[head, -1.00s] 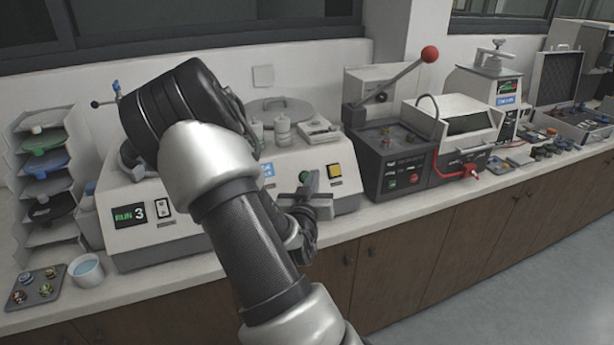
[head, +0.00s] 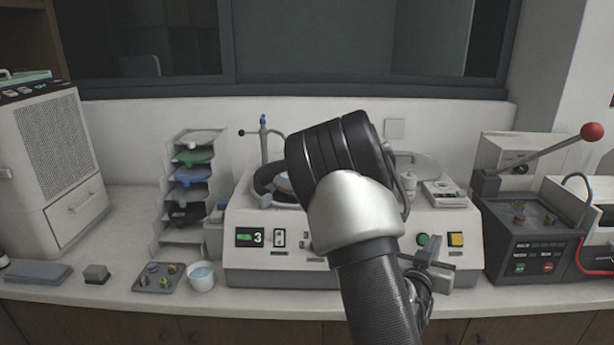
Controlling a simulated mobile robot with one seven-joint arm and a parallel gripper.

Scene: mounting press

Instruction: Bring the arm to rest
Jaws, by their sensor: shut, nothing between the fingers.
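My arm rises from the bottom of the head view and bends in front of a white grinding machine (head: 260,270). My gripper (head: 430,257) shows small beside the forearm, in front of the machine's right end near its green and yellow buttons. It is shut and empty. Part of the gripper and wrist is hidden behind my arm. I cannot tell how far it is from the machine's front. The machine's display shows a 3.
A rack of colored discs (head: 190,185), a tray of small samples (head: 158,278) and a white cup (head: 201,277) stand left of the machine. A dark mounting press (head: 535,245) with a red-knobbed lever stands right. The counter's front strip (head: 300,299) is mostly bare.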

